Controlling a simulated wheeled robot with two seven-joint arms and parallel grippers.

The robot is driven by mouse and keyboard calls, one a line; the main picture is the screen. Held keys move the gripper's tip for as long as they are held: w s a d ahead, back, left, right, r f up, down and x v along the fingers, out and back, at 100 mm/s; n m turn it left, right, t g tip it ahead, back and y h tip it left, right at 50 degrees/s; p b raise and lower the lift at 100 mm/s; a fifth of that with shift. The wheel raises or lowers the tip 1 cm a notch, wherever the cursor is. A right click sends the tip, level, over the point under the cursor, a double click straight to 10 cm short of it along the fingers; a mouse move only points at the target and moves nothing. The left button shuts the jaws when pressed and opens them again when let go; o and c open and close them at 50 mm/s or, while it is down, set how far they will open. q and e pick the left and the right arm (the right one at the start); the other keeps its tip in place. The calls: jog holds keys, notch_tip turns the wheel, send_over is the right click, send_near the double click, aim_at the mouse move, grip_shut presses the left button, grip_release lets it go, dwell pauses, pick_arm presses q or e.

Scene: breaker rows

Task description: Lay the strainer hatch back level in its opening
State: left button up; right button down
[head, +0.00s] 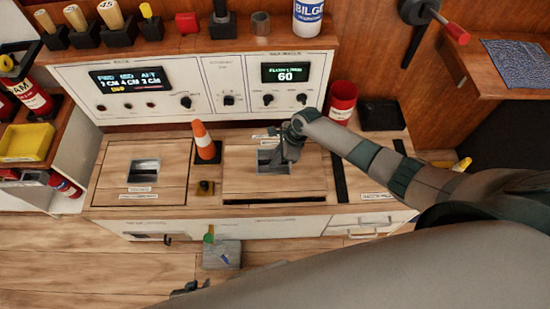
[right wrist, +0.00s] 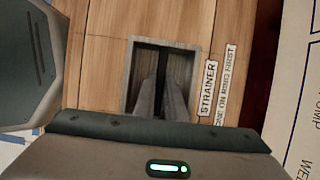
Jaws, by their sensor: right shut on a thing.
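The strainer hatch (head: 304,183) is a pale wood panel in the middle of the bench top, with a square recessed grip and a STRAINER label (right wrist: 210,92). A dark strip shows along its front edge. I cannot tell whether it lies level or slightly raised. My right gripper (head: 280,156) reaches down into the recess. The right wrist view shows its two fingers (right wrist: 160,100) inside the recess, shut on the hatch's grip, which they mostly hide. My left gripper (head: 187,288) shows only in part at the bottom of the head view; its jaws are unclear.
Another hatch (head: 115,180) lies further left. A dark slot (head: 341,177) runs along the right. A red can (head: 342,99) and black tray (head: 381,116) stand behind right. A panel (head: 210,85) rises behind.

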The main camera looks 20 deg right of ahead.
pick_arm(q)
jog(key=shift+r+p, duration=0.4)
jog(key=shift+r, duration=0.05)
pick_arm(e)
jog(key=shift+w+r, duration=0.1)
jog(key=shift+r, duration=0.05)
